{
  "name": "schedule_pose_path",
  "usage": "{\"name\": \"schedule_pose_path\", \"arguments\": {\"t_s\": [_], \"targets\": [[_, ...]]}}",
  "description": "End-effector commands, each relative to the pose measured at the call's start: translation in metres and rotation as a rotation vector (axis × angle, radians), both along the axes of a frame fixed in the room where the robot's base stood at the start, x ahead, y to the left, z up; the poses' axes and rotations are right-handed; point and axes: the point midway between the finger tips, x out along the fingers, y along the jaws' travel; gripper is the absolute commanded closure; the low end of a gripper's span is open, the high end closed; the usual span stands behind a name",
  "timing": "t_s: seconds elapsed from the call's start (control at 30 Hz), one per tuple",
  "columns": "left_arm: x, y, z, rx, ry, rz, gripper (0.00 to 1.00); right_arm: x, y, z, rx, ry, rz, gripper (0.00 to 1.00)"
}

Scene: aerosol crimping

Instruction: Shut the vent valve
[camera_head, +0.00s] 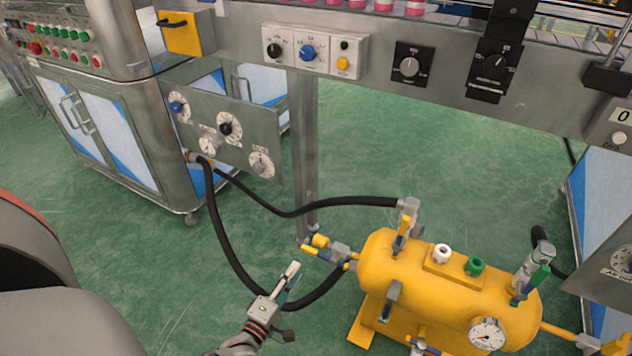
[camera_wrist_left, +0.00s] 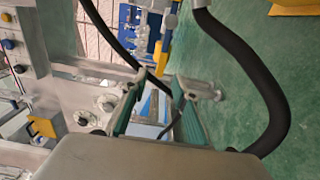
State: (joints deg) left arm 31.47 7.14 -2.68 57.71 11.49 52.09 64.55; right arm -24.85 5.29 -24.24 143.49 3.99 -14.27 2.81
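A yellow tank (camera_head: 440,280) stands on the floor at the lower right in the head view. It carries several valves: a yellow lever valve (camera_head: 322,248) at its left end, a yellow-handled valve (camera_head: 403,232) on top, a grey-blue lever (camera_head: 390,300) on its front and a green-handled valve (camera_head: 533,283) at the right. I cannot tell which one is the vent valve. My left gripper (camera_head: 290,280) is left of the tank, apart from it, below the left-end valve in the picture. In the left wrist view its fingers (camera_wrist_left: 157,85) are spread and empty. My right gripper is not in view.
Black hoses (camera_head: 226,245) run from the grey dial panel (camera_head: 247,120) to the tank; one passes close to my left gripper. A black hose (camera_wrist_left: 250,65) also arcs through the wrist view. A pressure gauge (camera_head: 487,334) sits on the tank. Green floor is clear behind.

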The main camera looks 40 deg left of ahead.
Motion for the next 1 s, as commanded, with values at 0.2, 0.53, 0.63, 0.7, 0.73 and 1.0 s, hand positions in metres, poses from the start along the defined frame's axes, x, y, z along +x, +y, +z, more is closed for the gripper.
{"name": "schedule_pose_path", "arguments": {"t_s": [0.2,0.53,0.63,0.7,0.73,1.0], "targets": [[0.017,0.005,-0.003,0.001,0.002,0.001,0.72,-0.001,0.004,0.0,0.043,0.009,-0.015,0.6],[0.061,0.016,-0.006,0.001,0.006,0.0,0.72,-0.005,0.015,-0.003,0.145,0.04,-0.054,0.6],[0.069,0.017,-0.005,0.001,0.006,0.0,0.72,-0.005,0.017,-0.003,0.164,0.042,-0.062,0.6],[0.072,0.018,-0.004,0.001,0.005,0.0,0.72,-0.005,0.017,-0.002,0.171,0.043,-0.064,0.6],[0.073,0.018,-0.004,0.001,0.005,0.0,0.72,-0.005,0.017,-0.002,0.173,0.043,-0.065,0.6],[0.074,0.018,-0.003,0.0,0.004,0.0,0.79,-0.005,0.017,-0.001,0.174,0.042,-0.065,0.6]]}}
